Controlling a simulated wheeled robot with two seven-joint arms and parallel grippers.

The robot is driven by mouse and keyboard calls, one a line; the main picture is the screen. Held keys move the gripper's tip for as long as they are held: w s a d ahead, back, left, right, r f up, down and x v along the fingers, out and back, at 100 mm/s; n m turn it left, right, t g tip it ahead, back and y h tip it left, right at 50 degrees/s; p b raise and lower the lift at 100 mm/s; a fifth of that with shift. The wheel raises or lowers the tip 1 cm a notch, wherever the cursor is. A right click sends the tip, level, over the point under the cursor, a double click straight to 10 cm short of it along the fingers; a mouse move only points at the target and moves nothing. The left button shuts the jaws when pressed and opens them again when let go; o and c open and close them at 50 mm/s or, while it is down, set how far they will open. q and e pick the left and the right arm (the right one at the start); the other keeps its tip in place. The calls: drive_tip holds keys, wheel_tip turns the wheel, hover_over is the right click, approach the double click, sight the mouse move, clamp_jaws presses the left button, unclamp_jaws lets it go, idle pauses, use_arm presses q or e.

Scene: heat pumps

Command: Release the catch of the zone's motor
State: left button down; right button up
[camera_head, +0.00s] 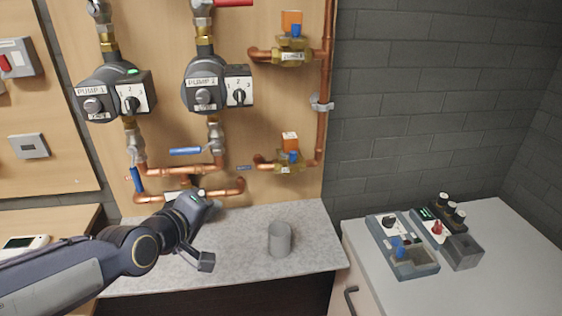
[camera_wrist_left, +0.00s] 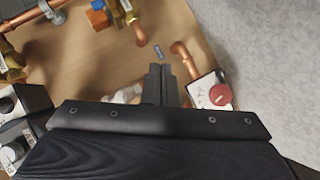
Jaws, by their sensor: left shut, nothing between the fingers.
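A small white box with a round red knob (camera_wrist_left: 212,94), which looks like the zone's motor, sits at the end of a copper pipe in the left wrist view. In the head view only a bit of white (camera_head: 173,195) shows there, mostly behind my gripper. I cannot make out its catch. My left gripper (camera_head: 208,203) is low in front of the board, near the lower copper pipes. In the left wrist view its fingers (camera_wrist_left: 160,70) are shut with nothing between them, beside the white box and apart from it in the picture. My right gripper is not in view.
Two pumps (camera_head: 113,93) (camera_head: 217,84) and copper pipes with blue-handled valves (camera_head: 186,151) crowd the board above. A grey cup (camera_head: 279,239) stands on the stone counter (camera_head: 318,250). Control boxes (camera_head: 402,246) stand on the cabinet at right. The counter right of the cup is clear.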

sight(288, 148)
use_arm(q)
drive_tip(key=w+d+r+n+t+h+b, duration=0.1)
drive_tip(key=w+d+n+t, duration=0.3)
drive_tip(key=w+d, duration=0.5)
drive_tip(key=shift+d+r+h, duration=0.4)
drive_tip(key=shift+r+h, duration=0.25)
drive_tip(key=shift+h, duration=0.05)
drive_tip(key=shift+w, duration=0.2)
drive_tip(key=p+x, duration=0.2)
drive_tip(key=x, duration=0.7)
drive_tip(key=shift+w+d, duration=0.25)
drive_tip(key=shift+w, duration=0.1)
